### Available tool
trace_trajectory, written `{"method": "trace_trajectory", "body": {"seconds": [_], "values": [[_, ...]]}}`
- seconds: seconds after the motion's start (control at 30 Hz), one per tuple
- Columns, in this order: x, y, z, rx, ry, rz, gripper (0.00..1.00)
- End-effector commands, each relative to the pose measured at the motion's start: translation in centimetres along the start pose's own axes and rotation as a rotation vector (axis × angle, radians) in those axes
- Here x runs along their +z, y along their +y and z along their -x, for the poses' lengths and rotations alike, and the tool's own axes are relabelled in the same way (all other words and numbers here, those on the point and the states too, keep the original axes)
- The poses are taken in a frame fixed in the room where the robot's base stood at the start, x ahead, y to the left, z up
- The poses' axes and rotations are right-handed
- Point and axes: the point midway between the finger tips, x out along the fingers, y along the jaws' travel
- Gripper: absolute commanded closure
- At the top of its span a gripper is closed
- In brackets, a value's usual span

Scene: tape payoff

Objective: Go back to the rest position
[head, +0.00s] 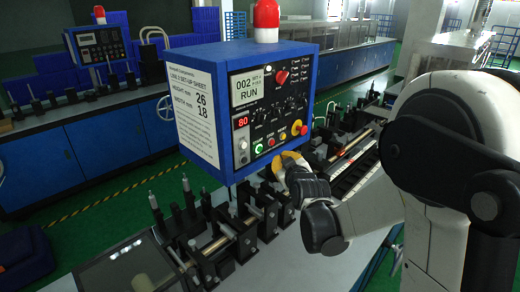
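My gripper (283,161) is at the front of the blue control box, just below the lower right part of its panel. Its yellow-and-dark end is small and partly turned away, so I cannot tell whether it is open or shut, or whether it touches the box. No held object is visible. My white arm comes in from the right. The control box (190,62) has a screen reading RUN, a red 80 display (241,122), a green button (259,148) and a red-and-yellow emergency stop (298,127).
A red beacon (266,14) tops the box. Dark tape-line fixtures (250,232) stand below on the bench. Another blue machine (105,150) stands back left. Green floor (105,205) shows at left.

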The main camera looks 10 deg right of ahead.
Motion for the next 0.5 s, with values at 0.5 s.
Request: {"method": "trace_trajectory", "body": {"seconds": [0.5], "values": [[3.7, -3.7, 11.0, -0.129, -0.259, -0.178, 1.0]]}}
